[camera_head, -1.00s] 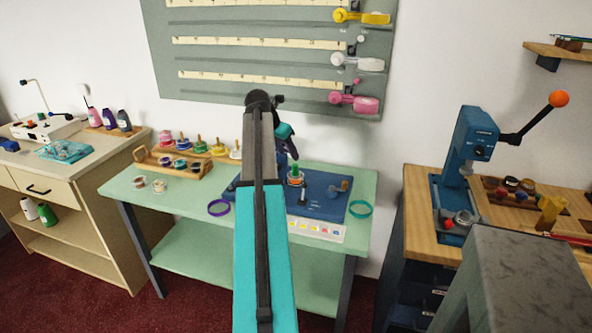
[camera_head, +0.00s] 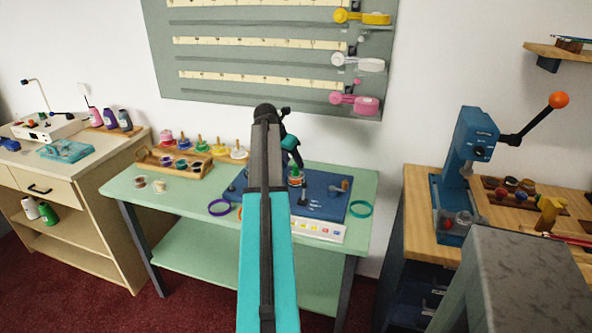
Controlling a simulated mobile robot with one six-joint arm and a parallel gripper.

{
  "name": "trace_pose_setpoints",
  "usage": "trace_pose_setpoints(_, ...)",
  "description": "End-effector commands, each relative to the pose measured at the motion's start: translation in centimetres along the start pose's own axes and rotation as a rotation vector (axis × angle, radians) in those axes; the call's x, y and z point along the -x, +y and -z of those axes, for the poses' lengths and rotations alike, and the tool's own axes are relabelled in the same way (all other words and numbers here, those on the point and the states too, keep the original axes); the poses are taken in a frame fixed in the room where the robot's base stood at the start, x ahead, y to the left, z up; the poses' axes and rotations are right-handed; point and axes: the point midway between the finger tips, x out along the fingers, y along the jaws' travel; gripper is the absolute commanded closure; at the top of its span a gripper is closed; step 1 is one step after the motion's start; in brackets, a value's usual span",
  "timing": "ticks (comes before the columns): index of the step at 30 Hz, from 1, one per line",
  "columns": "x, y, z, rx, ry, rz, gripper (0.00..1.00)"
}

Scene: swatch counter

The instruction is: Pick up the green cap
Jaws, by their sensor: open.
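A small green cap (camera_head: 295,170) shows on top of a small jar (camera_head: 295,181) on the blue mat (camera_head: 322,207) on the mint-green table. My gripper (camera_head: 298,163) is open, dark and small in the picture, right above the cap at the far end of my arm. The tips are too small to tell whether they are around the cap or just over it. My arm hides the left part of the mat.
A wooden rack (camera_head: 174,162) with coloured pots stands at the back left. A blue press (camera_head: 470,150) stands on the wooden bench at right.

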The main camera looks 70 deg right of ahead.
Motion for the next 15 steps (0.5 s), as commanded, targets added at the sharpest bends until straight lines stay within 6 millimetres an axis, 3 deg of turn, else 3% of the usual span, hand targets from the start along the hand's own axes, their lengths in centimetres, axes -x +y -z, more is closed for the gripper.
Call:
trace_pose_setpoints(9, -3.4, -0.1, 0.1, 0.000, 0.002, 0.001, 0.57)
trace_pose_setpoints(15, -4.1, -0.1, 0.1, -0.001, 0.000, 0.000, 0.57)
